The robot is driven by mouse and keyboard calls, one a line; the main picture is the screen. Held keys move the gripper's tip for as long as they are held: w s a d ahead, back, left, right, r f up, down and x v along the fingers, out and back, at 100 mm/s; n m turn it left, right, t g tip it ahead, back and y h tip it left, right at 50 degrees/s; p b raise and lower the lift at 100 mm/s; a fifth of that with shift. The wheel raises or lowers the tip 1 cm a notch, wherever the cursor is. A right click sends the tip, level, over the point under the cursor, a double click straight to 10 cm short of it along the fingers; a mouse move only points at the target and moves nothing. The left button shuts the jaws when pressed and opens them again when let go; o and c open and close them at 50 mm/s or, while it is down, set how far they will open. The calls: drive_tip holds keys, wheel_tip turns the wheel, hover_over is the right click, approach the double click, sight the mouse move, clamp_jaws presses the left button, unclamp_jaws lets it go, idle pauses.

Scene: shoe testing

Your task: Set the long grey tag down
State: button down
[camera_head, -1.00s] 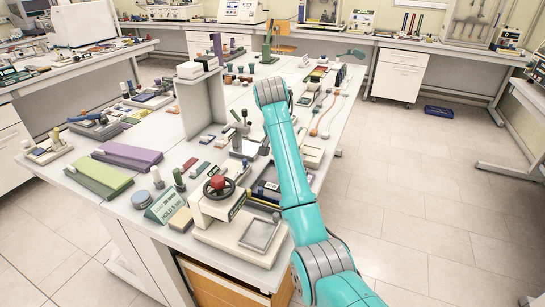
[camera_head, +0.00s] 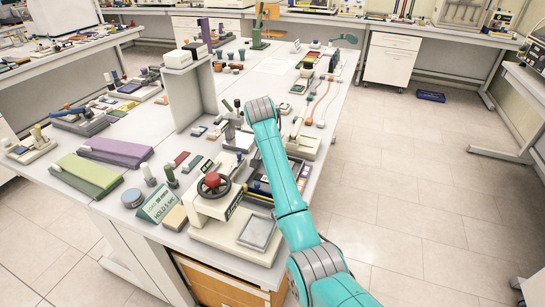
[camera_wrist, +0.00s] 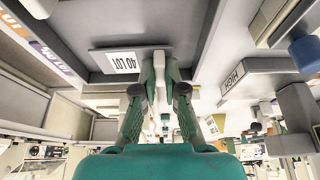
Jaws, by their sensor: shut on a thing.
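The tag sticks out to the left of the fingers, in front of a dark grey tray-like surface (camera_wrist: 120,28). I cannot tell whether the tag touches that surface. In the head view my teal arm reaches over the bench, and the tag cannot be made out there.
A press with a red-hubbed handwheel (camera_head: 212,181) stands at the bench's near end, left of my arm. A green sign (camera_head: 158,203) and green and purple blocks (camera_head: 88,175) lie farther left. A grey upright panel (camera_head: 190,97) stands behind.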

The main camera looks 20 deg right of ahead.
drive_tip(key=shift+f, duration=0.2)
drive_tip(key=c, duration=1.2)
unclamp_jaws()
drive_tip(key=shift+f, duration=0.15)
drive_tip(key=shift+c, duration=0.2)
drive_tip(key=v, duration=1.2)
